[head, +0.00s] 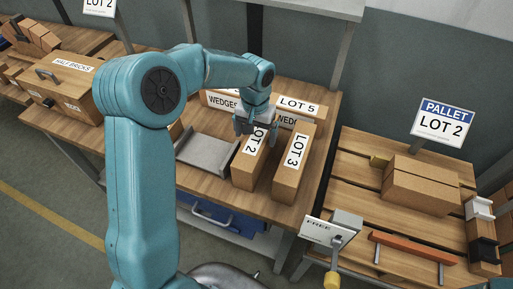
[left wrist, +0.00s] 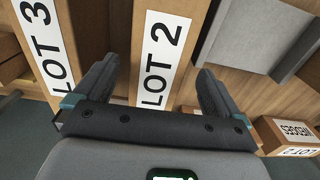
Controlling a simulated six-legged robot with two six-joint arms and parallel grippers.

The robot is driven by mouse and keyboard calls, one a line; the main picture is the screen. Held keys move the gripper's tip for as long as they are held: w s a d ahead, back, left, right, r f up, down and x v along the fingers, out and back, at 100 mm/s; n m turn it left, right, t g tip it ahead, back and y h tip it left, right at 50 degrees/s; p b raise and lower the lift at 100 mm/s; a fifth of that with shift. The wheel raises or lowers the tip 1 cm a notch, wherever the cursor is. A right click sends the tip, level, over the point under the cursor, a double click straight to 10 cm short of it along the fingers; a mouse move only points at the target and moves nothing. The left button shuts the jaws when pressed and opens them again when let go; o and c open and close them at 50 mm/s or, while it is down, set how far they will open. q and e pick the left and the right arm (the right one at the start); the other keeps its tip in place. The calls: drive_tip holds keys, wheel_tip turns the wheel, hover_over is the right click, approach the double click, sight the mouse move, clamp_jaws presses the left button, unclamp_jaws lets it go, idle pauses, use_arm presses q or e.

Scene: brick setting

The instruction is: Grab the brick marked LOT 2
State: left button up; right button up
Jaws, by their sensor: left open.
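The brick marked LOT 2 (head: 245,172) is a long tan block with a white label, lying on the wooden bench. In the left wrist view, the LOT 2 brick (left wrist: 160,58) shows between my finger pads. My left gripper (head: 252,126) is open over the far part of this brick, and its arm hides some of the label. In the left wrist view, my left gripper's fingers (left wrist: 155,78) are spread on either side of the brick's label. I cannot tell whether they touch it.
A LOT 3 brick (head: 291,170) lies close to the right. A grey metal tray (head: 203,157) is on the left. A pallet (head: 355,195) with a LOT 2 sign (head: 442,122) stands at right.

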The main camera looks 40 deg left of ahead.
sight(257, 137)
use_arm(q)
wheel_tip(257, 137, down, 4)
drive_tip(key=shift+w+f+p, duration=0.1)
drive_tip(key=shift+f+p, duration=0.15)
drive_tip(key=shift+p, duration=0.2)
drive_tip(key=shift+d, duration=0.15)
drive_tip(key=c, duration=0.3)
clamp_jaws()
drive_tip(key=shift+w+r, duration=0.15)
